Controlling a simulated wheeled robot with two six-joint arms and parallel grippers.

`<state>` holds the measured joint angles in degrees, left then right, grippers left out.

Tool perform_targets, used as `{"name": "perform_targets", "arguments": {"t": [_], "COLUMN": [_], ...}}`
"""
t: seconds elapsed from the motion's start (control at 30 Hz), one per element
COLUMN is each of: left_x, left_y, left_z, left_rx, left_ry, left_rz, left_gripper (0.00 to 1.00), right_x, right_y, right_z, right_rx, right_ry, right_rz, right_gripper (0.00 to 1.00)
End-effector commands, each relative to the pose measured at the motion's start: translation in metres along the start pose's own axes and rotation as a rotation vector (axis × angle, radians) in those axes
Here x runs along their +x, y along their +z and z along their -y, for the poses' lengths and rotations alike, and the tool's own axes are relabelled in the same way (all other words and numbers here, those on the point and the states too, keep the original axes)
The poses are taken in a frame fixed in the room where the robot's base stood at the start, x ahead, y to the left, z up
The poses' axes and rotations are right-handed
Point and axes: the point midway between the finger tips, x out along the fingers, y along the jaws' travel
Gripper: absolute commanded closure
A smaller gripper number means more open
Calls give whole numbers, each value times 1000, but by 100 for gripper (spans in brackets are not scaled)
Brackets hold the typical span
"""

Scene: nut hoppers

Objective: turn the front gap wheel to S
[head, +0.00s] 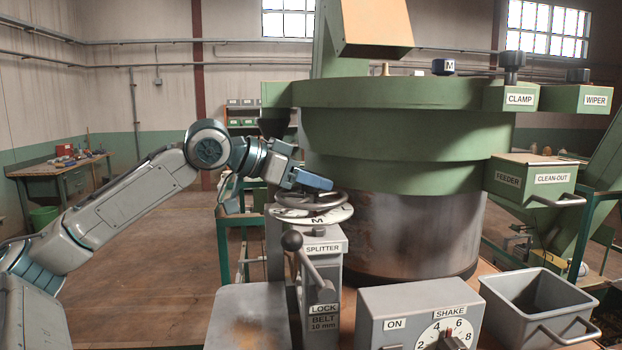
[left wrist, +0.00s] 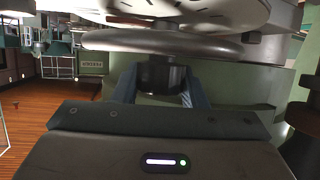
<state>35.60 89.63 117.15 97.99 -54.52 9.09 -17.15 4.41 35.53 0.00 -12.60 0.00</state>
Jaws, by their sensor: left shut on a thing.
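The gap wheel (head: 342,198) is a grey handwheel lying flat above a white dial plate (head: 345,214), on top of the splitter post (head: 322,246). The dial's letter M faces the front; an S cannot be made out. My left gripper (head: 318,182) reaches over the wheel from the left. In the left wrist view the gripper (left wrist: 160,92) is shut on a dark knob (left wrist: 160,72) standing on the wheel's rim (left wrist: 165,43). The dial plate also shows there at the top edge. My right gripper is in neither view.
The big green hopper drum (head: 400,130) stands close behind the wheel. A control box (head: 375,320) and a grey bin (head: 495,292) stand at the right front.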

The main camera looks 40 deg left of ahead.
Motion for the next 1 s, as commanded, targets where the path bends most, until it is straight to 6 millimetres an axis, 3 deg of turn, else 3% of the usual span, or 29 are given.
{"name": "perform_targets", "arguments": {"t": [0.47, 1.0], "left_x": [-1, -2], "left_y": [-2, -6], "left_z": [1, 1], "left_rx": [42, 211], "left_ry": [113, 516], "left_rz": [-7, -8], "left_gripper": [84, 84], "right_x": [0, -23], "right_y": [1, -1], "right_z": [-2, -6], "right_rx": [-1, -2], "right_ry": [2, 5], "right_rz": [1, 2], "right_gripper": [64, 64]}}
